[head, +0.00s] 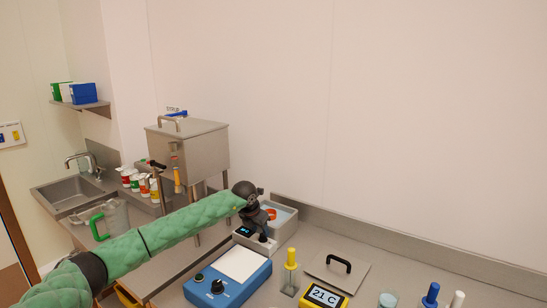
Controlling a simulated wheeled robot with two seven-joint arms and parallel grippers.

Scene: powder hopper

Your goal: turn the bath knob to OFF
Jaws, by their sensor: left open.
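The grey bath (287,226) stands at the middle of the bench, with pale blue water in it. Its front has a small dark display (245,231) and beside that what looks like the bath knob (263,239), small and pale. Which way the knob points is too small to tell. My left gripper (262,227), black at the end of a green-sleeved arm, is open just above the knob and over the bath's front. It hides part of the bath; whether it touches the knob I cannot tell. My right gripper is out of view.
A blue hotplate (232,277) with its own black knob stands in front of the bath. A steel hopper (188,150) stands behind left.

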